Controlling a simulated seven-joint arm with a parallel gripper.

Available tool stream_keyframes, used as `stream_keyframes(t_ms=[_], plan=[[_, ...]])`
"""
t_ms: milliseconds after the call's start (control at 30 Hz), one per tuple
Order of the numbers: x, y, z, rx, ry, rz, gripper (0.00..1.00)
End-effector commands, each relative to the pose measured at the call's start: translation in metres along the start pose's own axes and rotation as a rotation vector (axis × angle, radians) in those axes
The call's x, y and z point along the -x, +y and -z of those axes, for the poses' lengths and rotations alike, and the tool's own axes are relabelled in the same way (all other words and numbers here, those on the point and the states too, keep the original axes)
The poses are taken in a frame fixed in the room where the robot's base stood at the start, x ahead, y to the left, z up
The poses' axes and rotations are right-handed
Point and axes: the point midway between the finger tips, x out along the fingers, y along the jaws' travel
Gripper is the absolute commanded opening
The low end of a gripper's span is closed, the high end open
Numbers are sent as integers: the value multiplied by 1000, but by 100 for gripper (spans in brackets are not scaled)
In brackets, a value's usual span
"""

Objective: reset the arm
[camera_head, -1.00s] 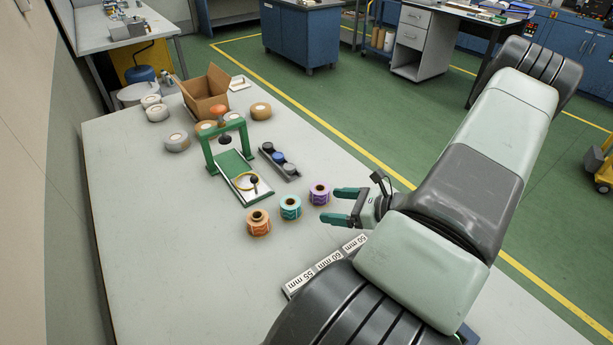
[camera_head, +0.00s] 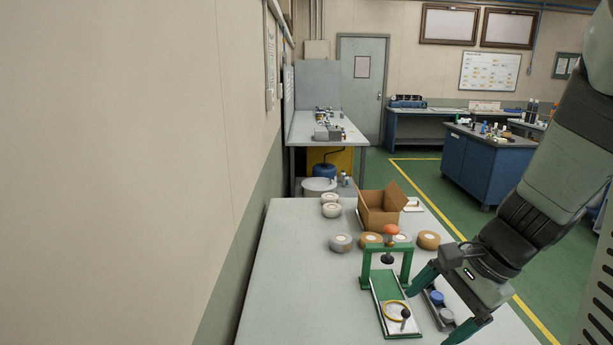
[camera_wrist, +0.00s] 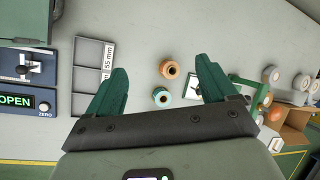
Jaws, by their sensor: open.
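My gripper (camera_head: 445,306) is in the lower right of the head view, above the table, fingers spread and pointing down-left. In the wrist view its green fingers (camera_wrist: 162,68) are wide apart with nothing between the pads. Below it an orange roll (camera_wrist: 170,69) and a teal roll (camera_wrist: 161,97) stand on the table, apart from the fingers. The arm comes down from the upper right in the head view.
A green-framed press (camera_head: 385,275) stands left of my gripper, close in the picture. Behind it are tape rolls (camera_head: 340,242) and an open cardboard box (camera_head: 381,208). The wrist view shows a "55 mm" tray (camera_wrist: 92,55) and a device reading OPEN (camera_wrist: 18,102). The table's left part is clear.

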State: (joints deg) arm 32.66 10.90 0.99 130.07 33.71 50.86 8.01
Motion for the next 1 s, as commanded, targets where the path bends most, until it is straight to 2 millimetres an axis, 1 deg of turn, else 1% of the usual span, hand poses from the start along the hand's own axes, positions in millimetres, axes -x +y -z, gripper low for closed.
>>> stream_keyframes(t_ms=[33,100,300,433,600,700,1000], plan=[[11,-6,-20,102,52,-27,85],[24,-10,-43,232,119,-64,85],[61,-11,-102,595,318,-109,85],[82,-6,-132,814,437,-100,85],[104,8,-165,1083,519,-140,85],[109,14,-175,1171,535,-171,85],[109,14,-175,1171,535,-171,85]])
